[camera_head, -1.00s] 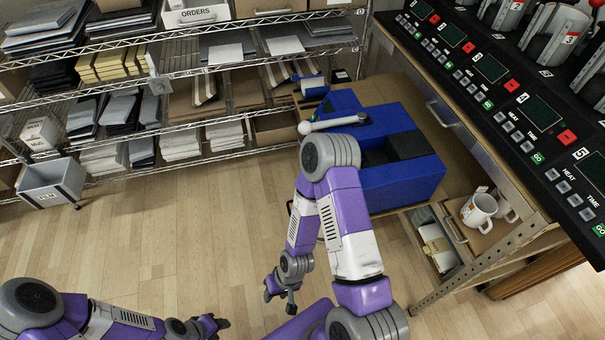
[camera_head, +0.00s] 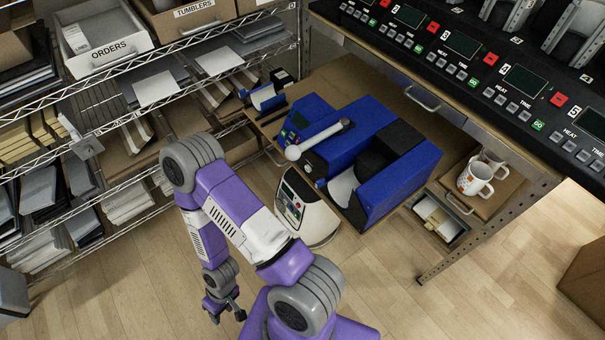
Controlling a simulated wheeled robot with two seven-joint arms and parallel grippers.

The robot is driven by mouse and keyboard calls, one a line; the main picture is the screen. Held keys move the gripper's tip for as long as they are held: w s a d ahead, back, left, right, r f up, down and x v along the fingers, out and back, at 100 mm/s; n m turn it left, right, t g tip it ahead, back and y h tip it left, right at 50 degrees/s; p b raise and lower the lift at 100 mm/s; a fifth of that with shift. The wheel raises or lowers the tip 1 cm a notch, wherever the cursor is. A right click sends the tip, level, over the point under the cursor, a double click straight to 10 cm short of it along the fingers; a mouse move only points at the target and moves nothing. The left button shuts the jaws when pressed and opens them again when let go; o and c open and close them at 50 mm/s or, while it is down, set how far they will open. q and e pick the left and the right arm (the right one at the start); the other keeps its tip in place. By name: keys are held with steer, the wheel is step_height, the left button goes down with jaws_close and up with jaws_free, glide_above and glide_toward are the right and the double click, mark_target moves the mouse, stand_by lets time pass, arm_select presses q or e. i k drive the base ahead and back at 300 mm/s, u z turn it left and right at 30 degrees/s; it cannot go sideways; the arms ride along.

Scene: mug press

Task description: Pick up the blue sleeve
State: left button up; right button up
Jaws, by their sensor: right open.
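My right gripper (camera_head: 226,307) hangs low over the floor, open and empty, well below and apart from the blue cylinder. My left gripper is out of view.
A large blue machine (camera_head: 375,205) with a grey lever (camera_head: 318,138) fills much of the table. A wire rack (camera_head: 110,170) stands on the left. A white rounded unit (camera_head: 312,215) stands by the table.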

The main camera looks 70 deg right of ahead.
mark_target(339, 187)
steer(key=i, duration=1.3)
steer(key=z, duration=3.5)
steer(key=i, duration=0.5)
